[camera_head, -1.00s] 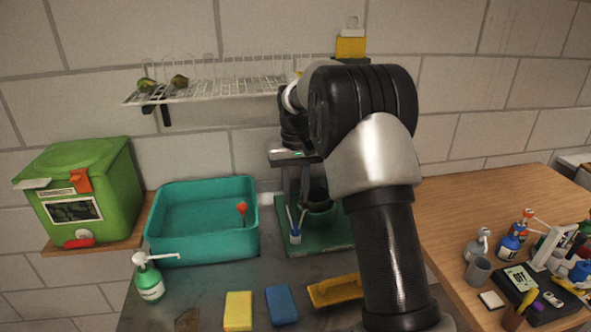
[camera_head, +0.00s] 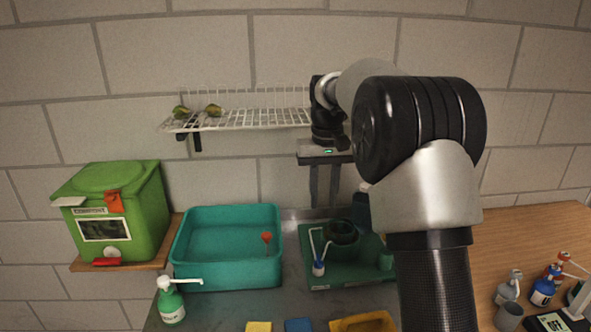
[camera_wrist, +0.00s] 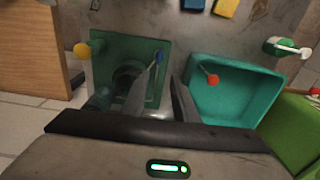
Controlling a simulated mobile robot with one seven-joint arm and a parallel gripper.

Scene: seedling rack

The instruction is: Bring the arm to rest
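My gripper (camera_head: 324,200) hangs pointing down in front of the block wall, above the back of the green tray. Its two fingers are apart with nothing between them. In the wrist view the fingers (camera_wrist: 163,82) also stand apart and empty. My arm reaches up from the lower right and bends over to the gripper, hiding part of the wall and the bench.
A wire shelf (camera_head: 250,119) with two small plants is on the wall, left of my gripper. A wooden table (camera_head: 525,236) with bottles is at right.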

